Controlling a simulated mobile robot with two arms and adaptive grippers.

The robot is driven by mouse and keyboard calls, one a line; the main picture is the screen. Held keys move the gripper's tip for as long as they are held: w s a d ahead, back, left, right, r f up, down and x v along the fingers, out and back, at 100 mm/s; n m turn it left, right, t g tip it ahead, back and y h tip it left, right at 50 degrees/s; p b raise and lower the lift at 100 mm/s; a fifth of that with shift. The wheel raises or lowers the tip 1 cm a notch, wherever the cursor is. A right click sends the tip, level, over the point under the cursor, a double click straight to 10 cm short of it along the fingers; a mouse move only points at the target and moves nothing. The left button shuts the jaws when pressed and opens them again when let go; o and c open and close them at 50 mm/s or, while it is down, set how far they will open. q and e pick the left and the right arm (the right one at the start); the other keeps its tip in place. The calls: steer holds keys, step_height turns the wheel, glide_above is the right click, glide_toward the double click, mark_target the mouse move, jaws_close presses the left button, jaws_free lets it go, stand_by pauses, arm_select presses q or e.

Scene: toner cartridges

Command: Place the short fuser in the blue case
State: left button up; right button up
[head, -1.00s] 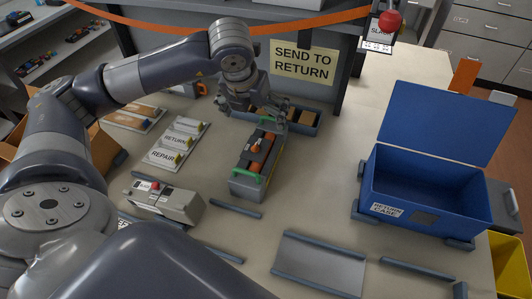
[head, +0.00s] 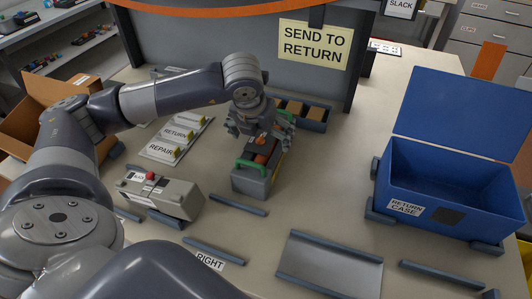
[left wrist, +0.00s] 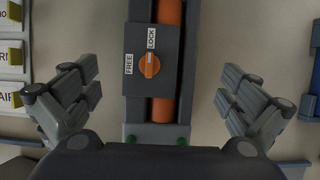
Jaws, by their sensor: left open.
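The fuser (head: 256,180) is a grey box with orange rollers and green handles, standing on the table in the middle of the head view. My left gripper (head: 254,132) is open above its far part, partly hiding it. In the left wrist view the fuser (left wrist: 136,92) lies between the spread fingers of the left gripper (left wrist: 158,95), with gaps on both sides. Its orange knob (left wrist: 149,65) sits by FREE and LOCK labels. The blue case (head: 450,205), labelled RETURN CASE, stands at the right with its lid up; no contents show. My right gripper is not in view.
A grey unit with a red knob (head: 160,195) lies left of the fuser. Label boards (head: 160,150) and a dark tray (head: 312,122) are behind. A grey channel (head: 330,265) and low rails are in front. Bare table lies between fuser and case.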

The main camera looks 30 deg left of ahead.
mark_target(265, 144)
arm_select(q)
steer(key=shift+x, duration=1.05)
steer(key=shift+w+f+p, duration=0.1)
steer(key=shift+f+p, duration=0.25)
steer(key=shift+f, duration=0.2)
steer(key=p+x, duration=0.1)
steer(key=x, duration=0.3)
steer(key=shift+f, duration=0.2)
steer(key=shift+c, duration=0.6)
steer(key=c, duration=1.8)
steer(key=shift+r, duration=0.2)
steer(key=shift+c, duration=1)
